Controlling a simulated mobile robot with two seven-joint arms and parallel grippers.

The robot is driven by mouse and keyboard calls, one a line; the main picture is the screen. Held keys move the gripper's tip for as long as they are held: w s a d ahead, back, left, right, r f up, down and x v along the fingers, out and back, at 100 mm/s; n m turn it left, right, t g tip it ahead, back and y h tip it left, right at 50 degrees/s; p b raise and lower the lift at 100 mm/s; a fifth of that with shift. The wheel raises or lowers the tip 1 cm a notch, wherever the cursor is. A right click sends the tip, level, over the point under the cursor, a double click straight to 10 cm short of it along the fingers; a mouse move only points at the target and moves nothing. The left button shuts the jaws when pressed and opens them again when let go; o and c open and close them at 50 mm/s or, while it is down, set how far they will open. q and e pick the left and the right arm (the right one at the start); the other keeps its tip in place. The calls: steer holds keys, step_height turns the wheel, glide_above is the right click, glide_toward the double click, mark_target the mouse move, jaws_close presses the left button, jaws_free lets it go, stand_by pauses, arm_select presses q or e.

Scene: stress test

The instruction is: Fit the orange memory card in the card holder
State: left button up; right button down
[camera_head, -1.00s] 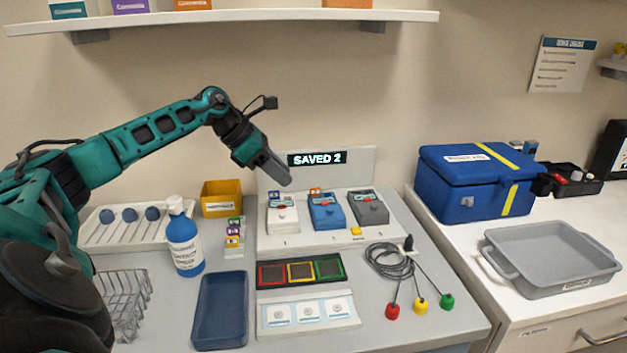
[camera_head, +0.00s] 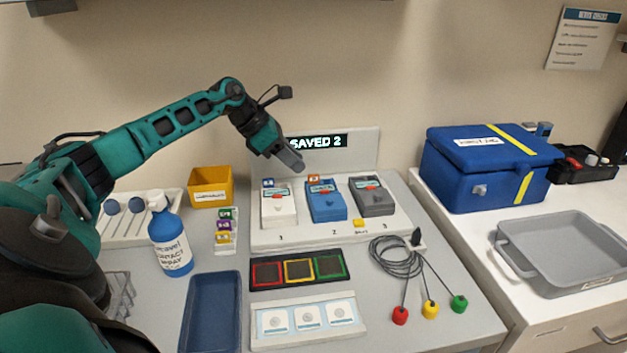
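An orange memory card (camera_head: 314,178) stands at the top of the blue device (camera_head: 325,203) at place 2. The card holder (camera_head: 226,244) is a small white rack left of the devices. It holds green, purple and yellow cards, and a pale place shows at its front. My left gripper (camera_head: 297,166) hangs above and just left of the orange card, its fingers pointing down and right. It looks apart from the card, and I cannot tell whether its fingers are open. My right gripper is not in view.
A white device (camera_head: 278,208) with a blue card and a grey device (camera_head: 371,198) flank the blue one. A display behind reads "SAVED 2". A spray bottle (camera_head: 171,240) and a yellow bin (camera_head: 211,188) stand near the card holder. Cables (camera_head: 398,258) lie at the right.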

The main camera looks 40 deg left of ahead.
mark_target(312, 175)
arm_select(q)
steer(key=x, duration=0.3)
steer(key=shift+w+f, duration=0.15)
steer(key=shift+w+d+f+b, duration=0.2)
steer(key=shift+f+b, duration=0.1)
steer(key=shift+b, duration=0.05)
jaws_close()
stand_by(0.4)
step_height(312, 175, up, 6)
steer(key=p, duration=0.4)
